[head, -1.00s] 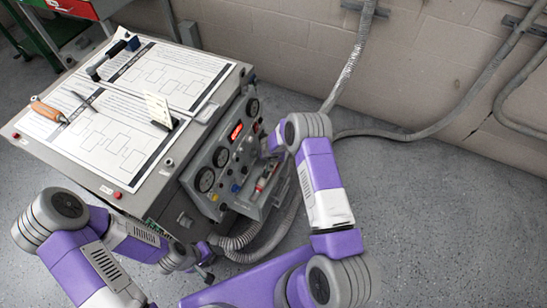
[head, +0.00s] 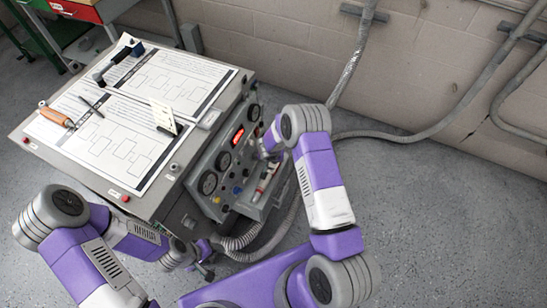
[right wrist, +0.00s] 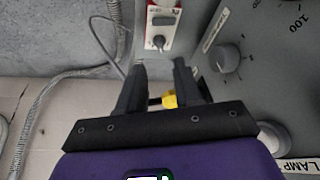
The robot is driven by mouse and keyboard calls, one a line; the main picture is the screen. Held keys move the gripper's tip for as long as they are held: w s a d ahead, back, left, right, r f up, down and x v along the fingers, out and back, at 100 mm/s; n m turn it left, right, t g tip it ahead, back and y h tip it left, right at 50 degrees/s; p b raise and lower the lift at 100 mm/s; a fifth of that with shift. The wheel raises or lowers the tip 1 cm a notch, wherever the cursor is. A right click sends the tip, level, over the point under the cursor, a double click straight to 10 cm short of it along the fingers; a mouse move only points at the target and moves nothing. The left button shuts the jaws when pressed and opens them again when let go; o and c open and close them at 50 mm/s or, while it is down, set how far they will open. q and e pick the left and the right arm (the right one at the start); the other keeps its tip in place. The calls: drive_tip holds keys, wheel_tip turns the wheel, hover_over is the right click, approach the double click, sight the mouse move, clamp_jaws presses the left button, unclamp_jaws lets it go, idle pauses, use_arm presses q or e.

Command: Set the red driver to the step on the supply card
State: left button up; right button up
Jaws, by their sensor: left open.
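A small white unit with red ends lies in the tray on the cabinet's front in the head view (head: 261,190). The right wrist view shows a red-and-white unit (right wrist: 160,28) with a dark switch and a small round knob. It lies beyond my right fingertips, apart from them. A cream card (head: 162,113) stands in a dark holder on the cabinet top; its writing is too small to read. My right gripper (right wrist: 158,75) has its fingers parted in front of the panel, with a yellow knob (right wrist: 169,99) showing between them. My left gripper (head: 205,271) is open, low beside the cabinet's front.
On top lie printed sheets, an orange-handled tool (head: 57,117) and a dark-handled tool (head: 118,58). A ribbed hose (head: 245,240) hangs below the tray.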

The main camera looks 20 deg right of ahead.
drive_tip(key=b+x, duration=0.3)
drive_tip(key=x, duration=0.4)
drive_tip(key=shift+w+f, duration=0.1)
drive_tip(key=shift+f, duration=0.2)
clamp_jaws()
